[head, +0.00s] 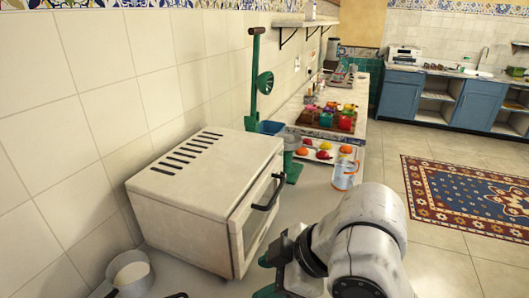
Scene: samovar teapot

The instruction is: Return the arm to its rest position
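My arm, white and grey, reaches into the lower right of the head view over the grey counter. My gripper (272,275), dark with green parts, is at its end, just right of the front of the white oven (205,190). The arm's own wrist covers part of the gripper. Two green parts show at its left side, but whether the fingers are apart or hold anything cannot be made out. No samovar or teapot can be clearly recognised.
A green stand (254,80) is behind the oven. A clear jug (345,172) with an orange rim and a tray of fruit (318,155) are farther back. A white pot (130,272) is at lower left. Open floor and a patterned rug (465,190) are at right.

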